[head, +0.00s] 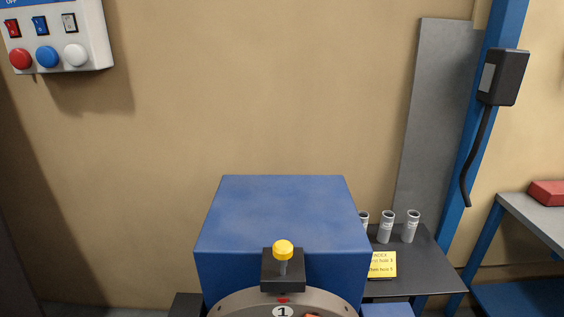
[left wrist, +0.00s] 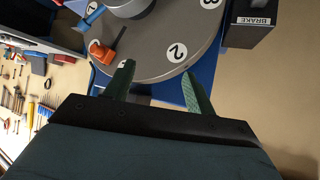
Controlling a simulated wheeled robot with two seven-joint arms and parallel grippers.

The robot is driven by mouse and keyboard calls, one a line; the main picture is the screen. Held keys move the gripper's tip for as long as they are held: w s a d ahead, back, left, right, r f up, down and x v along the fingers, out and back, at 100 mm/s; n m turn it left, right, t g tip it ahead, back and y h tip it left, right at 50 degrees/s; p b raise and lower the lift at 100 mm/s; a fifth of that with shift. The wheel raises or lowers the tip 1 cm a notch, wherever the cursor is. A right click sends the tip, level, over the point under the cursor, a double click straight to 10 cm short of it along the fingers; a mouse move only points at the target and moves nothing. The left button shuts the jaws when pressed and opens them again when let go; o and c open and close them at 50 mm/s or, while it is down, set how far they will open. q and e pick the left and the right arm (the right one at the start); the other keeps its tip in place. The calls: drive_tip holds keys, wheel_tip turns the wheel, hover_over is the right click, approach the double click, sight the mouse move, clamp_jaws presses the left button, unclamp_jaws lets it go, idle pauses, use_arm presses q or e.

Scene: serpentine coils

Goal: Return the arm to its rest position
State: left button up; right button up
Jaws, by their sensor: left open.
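My left gripper (left wrist: 158,92) shows in the left wrist view with its two green fingers apart and nothing between them. Its fingertips appear over or near the edge of a round grey dial plate (left wrist: 150,62) with numbers on it. I cannot tell the distance to the plate. In the head view neither gripper shows. There the top of the numbered plate (head: 255,304) shows at the bottom edge, in front of a blue box (head: 283,212). My right gripper is in no view.
A yellow knob (head: 283,249) stands on a black block. An orange-handled item (left wrist: 102,52) lies on the plate. A box marked BRAKE (left wrist: 251,22) is beside it. Grey cups (head: 387,227) stand on a dark shelf. A control box (head: 55,38) hangs on the wall. Tools (left wrist: 30,100) lie at left.

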use_arm(q)
drive_tip(key=s+a+f+n+g+y, duration=0.2)
drive_tip(key=s+a+f+g, duration=0.15)
drive_tip(key=s, duration=0.25)
drive_tip(key=s+a+f+n+g+y, duration=0.25)
drive_tip(key=s+a+f, duration=0.2)
drive_tip(key=s, duration=0.25)
wheel_tip(320, 180, down, 27)
drive_tip(key=m+b, duration=0.1)
drive_tip(key=b, duration=0.4)
drive_tip(key=s+a+f+g+b, duration=0.1)
drive_tip(key=s+f+b, duration=0.1)
drive_tip(key=s+f, duration=0.6)
drive_tip(key=s+a+f+g+b, duration=0.1)
drive_tip(key=s+f+b, duration=0.1)
drive_tip(key=s+f, duration=0.7)
wheel_tip(320, 180, down, 4)
drive_tip(key=shift+s+a+f, duration=0.1)
drive_tip(key=shift+s+a, duration=0.1)
drive_tip(key=shift+a, duration=0.2)
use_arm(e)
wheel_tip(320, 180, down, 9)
use_arm(q)
drive_tip(key=shift+m, duration=0.25)
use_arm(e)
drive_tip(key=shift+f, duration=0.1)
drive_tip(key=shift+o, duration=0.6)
